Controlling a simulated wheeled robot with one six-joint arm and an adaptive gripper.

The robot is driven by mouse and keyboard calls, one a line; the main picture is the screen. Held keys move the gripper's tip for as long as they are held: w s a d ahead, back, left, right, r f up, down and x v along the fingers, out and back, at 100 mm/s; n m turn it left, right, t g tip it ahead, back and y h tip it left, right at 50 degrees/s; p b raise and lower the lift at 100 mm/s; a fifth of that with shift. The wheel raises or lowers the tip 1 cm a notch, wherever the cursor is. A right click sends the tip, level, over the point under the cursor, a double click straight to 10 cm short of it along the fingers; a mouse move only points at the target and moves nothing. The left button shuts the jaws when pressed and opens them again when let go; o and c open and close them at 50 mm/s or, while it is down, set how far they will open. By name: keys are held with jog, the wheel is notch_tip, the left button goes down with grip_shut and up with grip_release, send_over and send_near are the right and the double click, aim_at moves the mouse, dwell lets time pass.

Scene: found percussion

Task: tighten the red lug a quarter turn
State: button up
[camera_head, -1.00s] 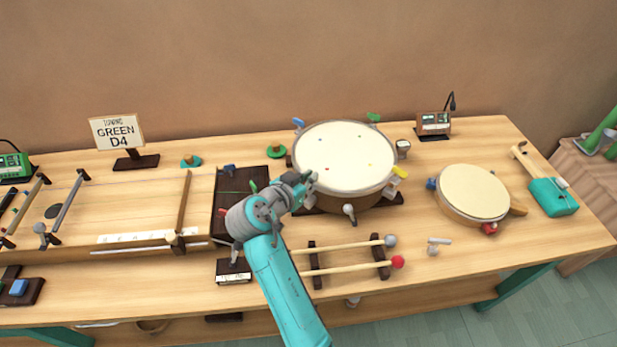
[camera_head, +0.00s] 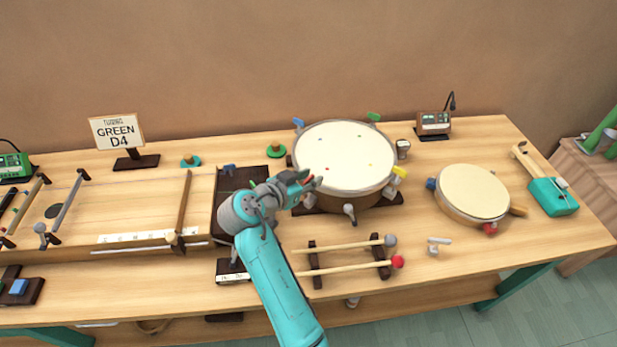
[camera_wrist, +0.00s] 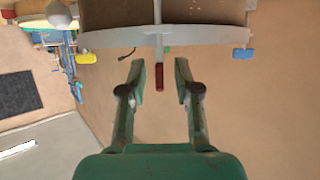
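The large drum (camera_head: 345,158) stands on the bench at centre, and its rim (camera_wrist: 195,34) crosses the top of the wrist view. The red lug (camera_wrist: 159,78) hangs from a pale stem in the wrist view, its tip between my fingers with a gap on each side. In the head view, red shows at the fingertips of my gripper (camera_head: 311,183), at the drum's left front side. My gripper (camera_wrist: 159,68) is open, one finger on each side of the red lug. The drum's yellow lug (camera_head: 400,171) and blue lug (camera_head: 298,122) show elsewhere on its rim.
Two mallets (camera_head: 345,269) lie on a rack in front of the drum. A smaller drum (camera_head: 472,194) stands to the right. A stringed board (camera_head: 130,208) fills the left. A sign (camera_head: 117,132) reads "TUNING GREEN D4". A small grey key-like piece (camera_head: 438,243) lies at front right.

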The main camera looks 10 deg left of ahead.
jog(key=shift+r, duration=0.1)
jog(key=v, duration=1.2)
jog(key=shift+s, duration=0.1)
dwell(0.3)
